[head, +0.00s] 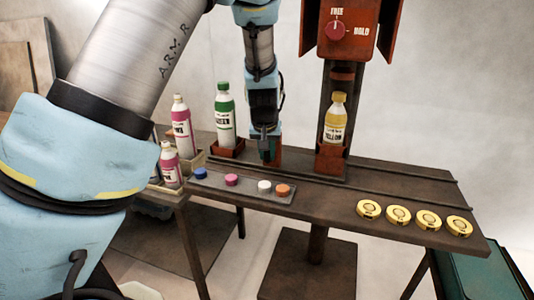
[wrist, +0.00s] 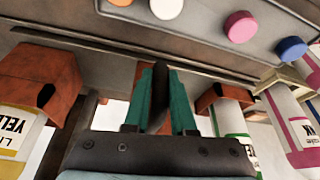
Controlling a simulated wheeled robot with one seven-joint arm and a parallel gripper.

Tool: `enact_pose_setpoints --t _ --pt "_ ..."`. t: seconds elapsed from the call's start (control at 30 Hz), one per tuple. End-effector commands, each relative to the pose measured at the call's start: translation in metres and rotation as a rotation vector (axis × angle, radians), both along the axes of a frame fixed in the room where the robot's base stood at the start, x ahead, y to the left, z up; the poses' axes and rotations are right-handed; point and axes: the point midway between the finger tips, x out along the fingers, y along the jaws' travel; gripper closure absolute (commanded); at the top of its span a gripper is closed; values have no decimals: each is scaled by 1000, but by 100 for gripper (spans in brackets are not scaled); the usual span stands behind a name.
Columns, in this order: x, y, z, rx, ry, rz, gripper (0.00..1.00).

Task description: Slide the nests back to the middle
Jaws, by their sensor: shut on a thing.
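A rust-coloured nest (head: 226,152) at the left of the rail holds a green-capped bottle (head: 225,116). Another nest (head: 331,160), under the red-brown dial unit, holds a yellow bottle (head: 335,118). Both nests also show in the wrist view, the yellow bottle's nest (wrist: 38,78) at left and the green one's nest (wrist: 222,98) at right. My gripper (head: 266,155) is low between them, pointing down. In the wrist view its teal fingers (wrist: 160,75) are shut on a dark upright piece (wrist: 159,98). A rust-coloured block (head: 277,152) beside the fingers is partly hidden.
The dial unit (head: 349,45) reads FREE and HOLD around a red knob. A tray (head: 245,188) of coloured caps and several yellow discs (head: 399,215) lie along the front edge. Pink bottles (head: 182,126) stand in crates at left.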

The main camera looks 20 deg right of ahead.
Motion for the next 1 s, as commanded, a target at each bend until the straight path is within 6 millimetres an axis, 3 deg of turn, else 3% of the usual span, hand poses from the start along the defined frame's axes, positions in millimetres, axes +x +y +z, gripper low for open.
enact_pose_setpoints --t 0.77,1.0 --pt "1 2 0 2 -1 2 100" --pt "-8 -8 2 3 -1 -1 100"
